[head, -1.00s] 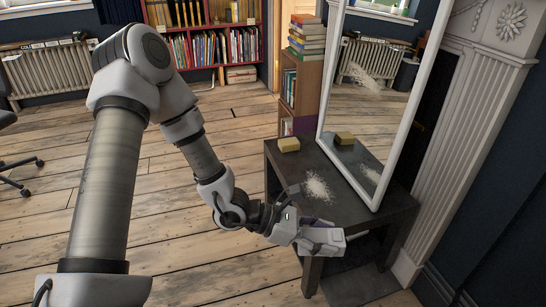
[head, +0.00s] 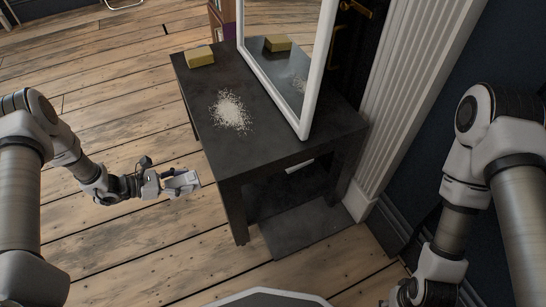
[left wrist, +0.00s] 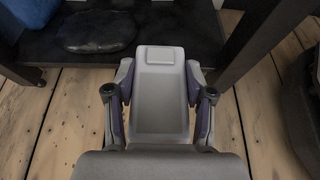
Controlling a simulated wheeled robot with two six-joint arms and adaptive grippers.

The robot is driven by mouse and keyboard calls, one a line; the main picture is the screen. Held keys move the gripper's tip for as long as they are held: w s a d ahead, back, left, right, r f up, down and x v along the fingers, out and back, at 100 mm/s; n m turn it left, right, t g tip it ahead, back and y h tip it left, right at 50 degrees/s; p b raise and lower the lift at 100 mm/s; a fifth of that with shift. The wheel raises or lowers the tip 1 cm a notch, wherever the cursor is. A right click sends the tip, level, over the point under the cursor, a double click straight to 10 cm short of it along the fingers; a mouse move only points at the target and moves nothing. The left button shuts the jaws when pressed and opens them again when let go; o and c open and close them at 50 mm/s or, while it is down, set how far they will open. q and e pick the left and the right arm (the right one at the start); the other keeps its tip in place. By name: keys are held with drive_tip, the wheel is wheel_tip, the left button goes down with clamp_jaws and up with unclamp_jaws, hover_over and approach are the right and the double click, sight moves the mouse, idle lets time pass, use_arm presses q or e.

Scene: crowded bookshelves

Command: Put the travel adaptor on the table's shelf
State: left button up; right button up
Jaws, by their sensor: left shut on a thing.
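My left gripper (head: 182,181) is shut on the travel adaptor (head: 186,178), a pale grey block. In the left wrist view the adaptor (left wrist: 160,95) sits between both fingers, with a raised square on its far end. The gripper holds it in the air, left of the dark table's (head: 275,145) near left leg and apart from it. The table's low shelf (head: 310,228) lies near the floor under the top; it also shows in the left wrist view (left wrist: 190,22). My right arm is at the right; its gripper is cut off at the bottom edge.
A yellow sponge-like block (head: 200,57), white powder (head: 231,111) and a white-framed mirror (head: 302,115) are on the tabletop. A dark rounded object (left wrist: 97,31) lies beyond the adaptor in the left wrist view. The wood floor left of the table is clear.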

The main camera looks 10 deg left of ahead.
use_arm(q)
drive_tip(key=r+b+x, duration=0.1)
drive_tip(key=b+x, duration=0.2)
drive_tip(key=x, duration=0.3)
drive_tip(key=r+b+x, duration=0.1)
drive_tip(key=b+x, duration=0.2)
drive_tip(key=x, duration=0.4)
drive_tip(key=d+r+b+x, duration=0.1)
drive_tip(key=b+x, duration=0.2)
drive_tip(key=x, duration=0.3)
drive_tip(key=shift+w+d+b, duration=0.3)
drive_tip(key=shift+w, duration=0.2)
wheel_tip(320, 180, down, 4)
drive_tip(key=b, duration=0.4)
drive_tip(key=shift+w+d+f, duration=0.15)
drive_tip(key=shift+f, duration=0.1)
use_arm(e)
drive_tip(key=shift+t, duration=0.4)
drive_tip(key=w+f, duration=0.1)
drive_tip(key=f, duration=0.8)
drive_tip(key=w+f, duration=0.1)
drive_tip(key=f, duration=0.4)
drive_tip(key=shift+w+d+f, duration=0.25)
drive_tip(key=shift+w+d, duration=0.1)
use_arm(q)
drive_tip(key=shift+r, duration=0.35)
use_arm(e)
drive_tip(key=shift+r, duration=0.3)
use_arm(q)
drive_tip(key=shift+f, duration=0.15)
